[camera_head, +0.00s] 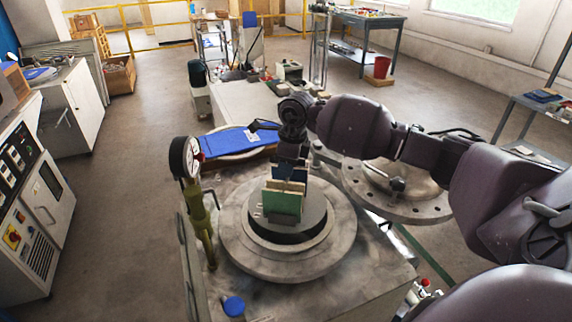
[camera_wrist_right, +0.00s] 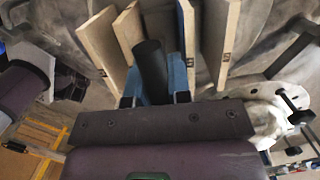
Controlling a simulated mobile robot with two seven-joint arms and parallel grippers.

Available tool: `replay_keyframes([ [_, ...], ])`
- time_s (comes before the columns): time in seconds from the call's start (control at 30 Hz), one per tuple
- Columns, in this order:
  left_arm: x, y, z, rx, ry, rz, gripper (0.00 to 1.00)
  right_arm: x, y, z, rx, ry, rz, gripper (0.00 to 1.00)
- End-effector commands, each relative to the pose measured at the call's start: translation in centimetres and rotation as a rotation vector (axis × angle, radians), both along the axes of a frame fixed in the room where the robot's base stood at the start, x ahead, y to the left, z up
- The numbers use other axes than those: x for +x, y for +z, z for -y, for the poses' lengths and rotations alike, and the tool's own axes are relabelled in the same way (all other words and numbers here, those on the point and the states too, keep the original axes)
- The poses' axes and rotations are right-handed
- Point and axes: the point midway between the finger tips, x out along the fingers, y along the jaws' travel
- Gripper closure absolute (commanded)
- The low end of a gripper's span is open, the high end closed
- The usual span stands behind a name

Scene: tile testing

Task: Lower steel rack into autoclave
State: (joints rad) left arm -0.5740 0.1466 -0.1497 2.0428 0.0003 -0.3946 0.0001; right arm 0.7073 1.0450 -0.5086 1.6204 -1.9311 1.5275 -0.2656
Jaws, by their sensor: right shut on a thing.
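The steel rack (camera_head: 314,216) has a round grey base and carries upright tiles, with a green tile (camera_head: 281,203) in front and blue ones behind. It is at the round mouth of the autoclave (camera_head: 243,262), whose wide metal flange surrounds it. I cannot tell how deep the base sits. My right gripper (camera_head: 291,165) is above the tiles. In the right wrist view my right gripper (camera_wrist_right: 156,98) is shut on the rack's dark upright handle (camera_wrist_right: 150,62), with beige tile edges (camera_wrist_right: 101,42) on both sides. My left gripper is not in view.
A pressure gauge (camera_head: 185,157) on a yellow-green post stands left of the autoclave. The round bolted lid (camera_head: 422,208) is swung out to the right, under my right arm. A blue mat (camera_head: 236,142) lies behind. A blue cap (camera_head: 234,306) sits at the front.

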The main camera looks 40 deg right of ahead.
Motion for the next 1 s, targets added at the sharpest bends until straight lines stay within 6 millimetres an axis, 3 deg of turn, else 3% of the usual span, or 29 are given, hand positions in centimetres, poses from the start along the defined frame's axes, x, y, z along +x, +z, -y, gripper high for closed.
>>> replay_keyframes([
  [1.0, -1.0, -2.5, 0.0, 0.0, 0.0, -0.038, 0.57, 0.1, -3.9, 0.0, 0.0, -0.001, 0.006, 1.0],
])
